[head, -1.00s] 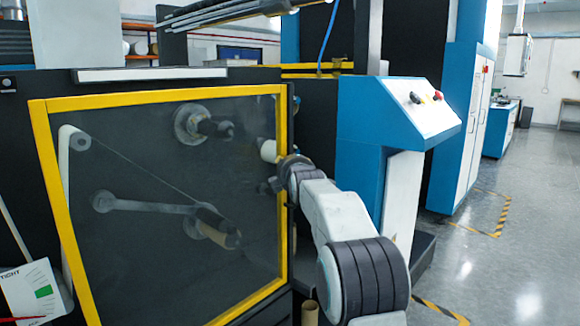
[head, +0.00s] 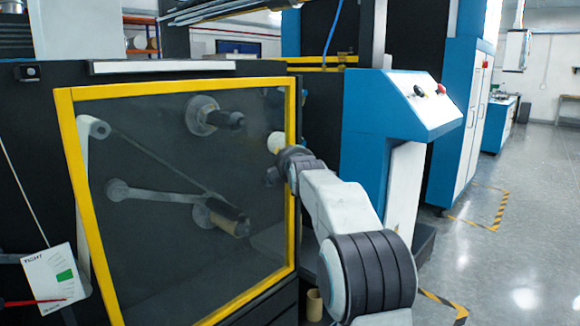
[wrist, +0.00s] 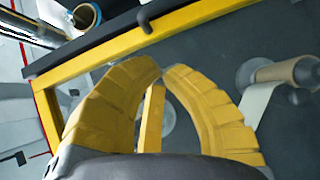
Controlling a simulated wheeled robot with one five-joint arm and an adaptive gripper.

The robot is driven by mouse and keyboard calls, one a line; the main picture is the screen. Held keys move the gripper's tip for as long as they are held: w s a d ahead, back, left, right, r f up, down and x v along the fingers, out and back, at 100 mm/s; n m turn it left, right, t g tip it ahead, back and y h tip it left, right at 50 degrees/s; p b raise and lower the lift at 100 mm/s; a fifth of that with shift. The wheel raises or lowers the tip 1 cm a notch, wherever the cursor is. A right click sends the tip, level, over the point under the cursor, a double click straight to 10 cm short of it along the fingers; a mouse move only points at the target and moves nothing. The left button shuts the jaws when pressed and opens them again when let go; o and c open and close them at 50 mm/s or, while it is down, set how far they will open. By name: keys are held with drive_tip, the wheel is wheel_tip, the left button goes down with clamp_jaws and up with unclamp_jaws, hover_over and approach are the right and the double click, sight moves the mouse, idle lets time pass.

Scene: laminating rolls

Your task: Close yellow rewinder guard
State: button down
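The yellow rewinder guard (head: 78,180) is a yellow frame around a dark see-through panel, in front of the rewinder in the head view. Any gap behind it is hard to judge. My gripper (head: 274,176) is at its right edge, partly hidden by my arm. In the wrist view my gripper's yellowish ribbed fingers (wrist: 163,70) curve together, tips nearly touching. A short yellow bar (wrist: 152,120) shows between them; whether they touch it is unclear. The guard's frame (wrist: 110,68) runs across the top and left there.
Rollers and a brown core (head: 228,218) show through the panel. A blue and white console (head: 395,105) stands right of the guard, close to my arm. A tension card (head: 55,275) is at lower left. Grey floor (head: 520,220) at the right is clear, with striped markings.

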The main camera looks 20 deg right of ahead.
drive_tip(key=v, duration=0.9)
drive_tip(key=shift+d+b, duration=0.25)
drive_tip(key=shift+b, duration=0.1)
